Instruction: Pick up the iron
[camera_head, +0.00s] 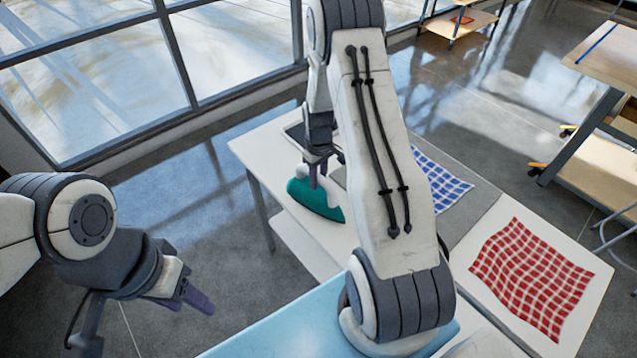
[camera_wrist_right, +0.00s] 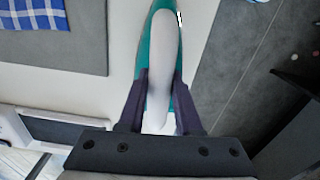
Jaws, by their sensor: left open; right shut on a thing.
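The iron (camera_head: 318,198) has a teal body and a white handle. It is over the white table near its left edge in the head view, partly hidden by my right arm. In the right wrist view the iron (camera_wrist_right: 163,60) lies between the fingers of my right gripper (camera_wrist_right: 160,105), which is shut on its white handle. The right gripper (camera_head: 316,172) reaches the iron from above in the head view. I cannot tell whether the iron touches the table. My left gripper (camera_head: 193,298) is open and empty at the lower left, away from the table.
A blue checked cloth (camera_head: 440,182) and a red checked cloth (camera_head: 530,277) lie on the table (camera_head: 268,150). A light blue surface (camera_head: 270,325) is in front. Windows (camera_head: 90,90) line the left, and a wooden workbench (camera_head: 610,55) stands at the right. Floor is clear left of the table.

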